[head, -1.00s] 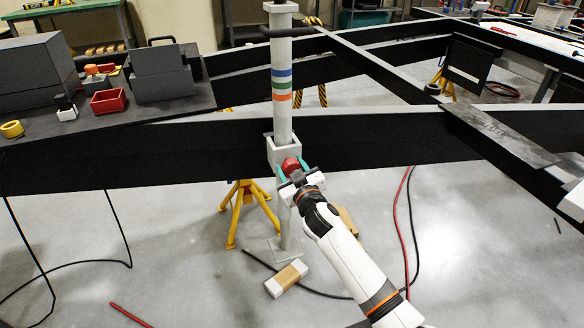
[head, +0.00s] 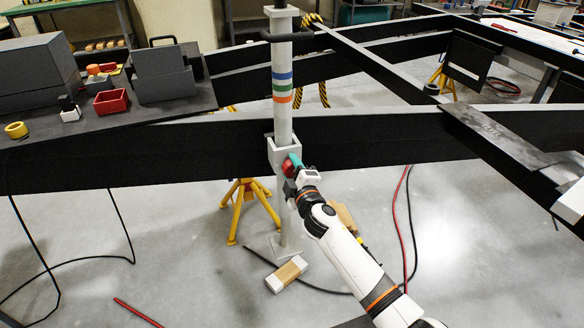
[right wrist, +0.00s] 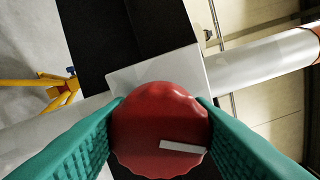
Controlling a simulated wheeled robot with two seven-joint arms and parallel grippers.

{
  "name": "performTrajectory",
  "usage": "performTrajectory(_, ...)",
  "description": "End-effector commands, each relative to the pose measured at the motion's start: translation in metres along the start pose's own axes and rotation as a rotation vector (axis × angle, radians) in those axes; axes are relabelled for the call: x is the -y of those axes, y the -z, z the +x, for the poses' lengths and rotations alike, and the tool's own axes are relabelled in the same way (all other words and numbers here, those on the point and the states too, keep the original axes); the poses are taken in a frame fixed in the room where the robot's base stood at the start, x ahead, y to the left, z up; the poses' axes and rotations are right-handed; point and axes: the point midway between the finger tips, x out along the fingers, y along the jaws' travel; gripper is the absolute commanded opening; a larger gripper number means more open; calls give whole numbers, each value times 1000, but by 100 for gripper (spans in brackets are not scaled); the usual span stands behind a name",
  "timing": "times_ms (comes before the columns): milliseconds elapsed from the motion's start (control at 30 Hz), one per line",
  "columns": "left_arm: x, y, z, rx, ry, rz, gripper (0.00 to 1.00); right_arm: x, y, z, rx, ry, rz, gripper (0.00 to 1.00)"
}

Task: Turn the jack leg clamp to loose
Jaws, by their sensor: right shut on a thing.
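The jack leg (head: 281,118) is an upright grey post with blue, green and orange bands. It passes through a light grey clamp bracket (head: 285,154) on the black chassis beam. A red scalloped knob (head: 288,169) sits on the front of the bracket. My right gripper (head: 293,165) is shut on this knob. In the right wrist view the teal fingers lie on both sides of the knob (right wrist: 155,120), and a white mark shows at its lower right. My left gripper is not in view.
A yellow stand (head: 248,205) is behind the leg. A white and brown block (head: 286,274) lies on the floor by the foot plate. A dark bench with a red tray (head: 110,101) is at the left. Red and black cables cross the floor.

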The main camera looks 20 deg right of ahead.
Motion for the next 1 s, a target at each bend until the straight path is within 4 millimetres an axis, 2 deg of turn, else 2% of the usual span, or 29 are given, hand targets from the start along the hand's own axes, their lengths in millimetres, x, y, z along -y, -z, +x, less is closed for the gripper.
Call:
performTrajectory(567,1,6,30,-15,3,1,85,-1,0,0,0,-3,-548,24)
performTrajectory(1000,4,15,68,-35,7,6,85,-2,1,0,1,-3,-966,24)
